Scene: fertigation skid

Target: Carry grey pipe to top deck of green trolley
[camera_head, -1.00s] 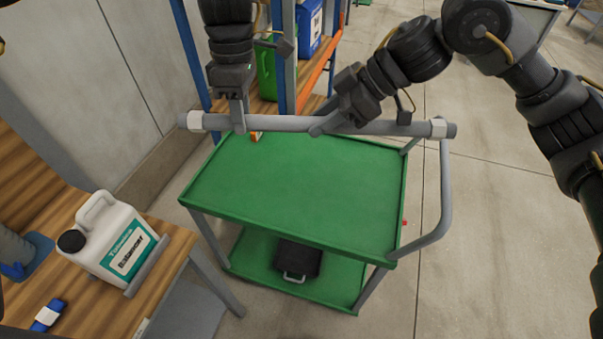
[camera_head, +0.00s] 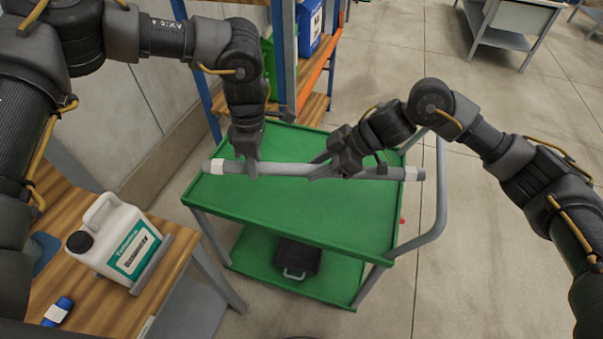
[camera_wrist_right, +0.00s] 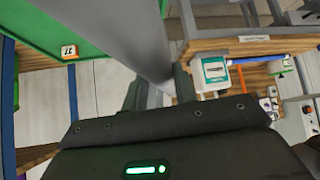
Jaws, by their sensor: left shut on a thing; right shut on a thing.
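The grey pipe (camera_head: 284,170) has a white band near each end and lies roughly level across the rear half of the green trolley's top deck (camera_head: 300,215) in the head view. I cannot tell whether it touches the deck or hangs just above it. My left gripper (camera_head: 252,168) is shut on the pipe left of its middle. My right gripper (camera_head: 322,171) is shut on it right of its middle. In the right wrist view the pipe (camera_wrist_right: 115,30) runs away diagonally, with the green trolley (camera_wrist_right: 75,20) at upper left.
A black case (camera_head: 297,258) sits on the trolley's lower shelf. The trolley's grey handle (camera_head: 437,200) is at right. A wooden bench with a white jug (camera_head: 118,238) and a blue item (camera_head: 59,311) stands at left. A blue-post shelf rack (camera_head: 283,60) stands behind.

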